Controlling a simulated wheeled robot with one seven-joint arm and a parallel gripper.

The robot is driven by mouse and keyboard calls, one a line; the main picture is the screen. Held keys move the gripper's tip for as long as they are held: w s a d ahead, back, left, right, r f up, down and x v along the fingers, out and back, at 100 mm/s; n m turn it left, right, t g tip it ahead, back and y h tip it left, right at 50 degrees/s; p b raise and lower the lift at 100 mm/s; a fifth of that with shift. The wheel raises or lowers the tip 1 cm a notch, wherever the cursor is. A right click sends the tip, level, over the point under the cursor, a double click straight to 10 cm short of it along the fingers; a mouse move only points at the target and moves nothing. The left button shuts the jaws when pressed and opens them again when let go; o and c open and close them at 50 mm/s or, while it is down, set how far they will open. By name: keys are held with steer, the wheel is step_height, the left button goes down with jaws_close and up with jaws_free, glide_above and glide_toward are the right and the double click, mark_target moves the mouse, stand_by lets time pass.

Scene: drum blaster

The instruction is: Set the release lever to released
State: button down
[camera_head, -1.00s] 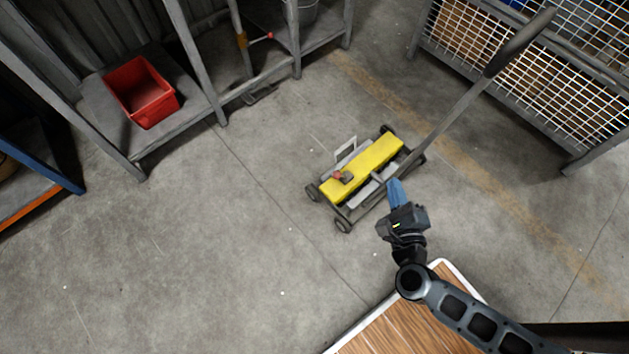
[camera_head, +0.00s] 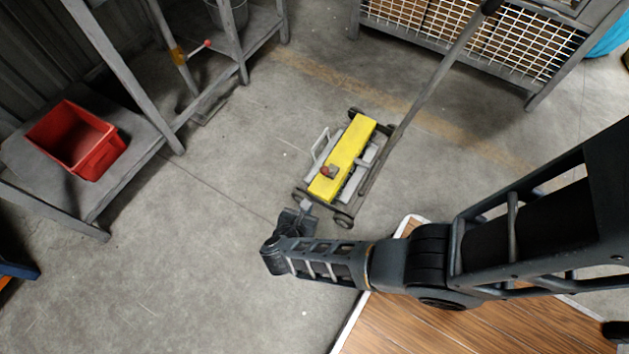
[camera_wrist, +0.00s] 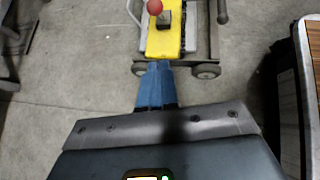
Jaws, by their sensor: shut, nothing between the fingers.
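A wheeled floor sweeper with a yellow box top (camera_head: 345,155) stands on the concrete floor. A small lever with a red ball knob (camera_head: 325,170) sits on a dark block near the box's lower-left end. I take this for the release lever; no marking shows its setting. In the wrist view the knob (camera_wrist: 155,7) is at the top edge, above the dark block (camera_wrist: 164,20). My gripper (camera_wrist: 157,66) has blue fingers pressed together, with nothing between them. In the head view my gripper (camera_head: 306,203) is by the sweeper's near end, short of the knob and apart from it.
The sweeper's long handle (camera_head: 425,90) rises to the upper right. A wire-mesh cage (camera_head: 480,45) stands behind. A grey shelf at left holds a red bin (camera_head: 78,140); a red-tipped rod (camera_head: 207,44) is on its post. A wood-topped surface (camera_head: 450,325) lies at lower right. Floor at left is clear.

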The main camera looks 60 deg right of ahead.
steer(key=b, duration=0.6)
glide_toward(328, 171)
steer(key=w+d+f, duration=0.2)
steer(key=d+f, duration=0.1)
steer(key=f, duration=0.2)
steer(key=shift+f, duration=0.25)
steer(key=shift+d+r+p, duration=0.15)
steer(key=shift+p, duration=0.2)
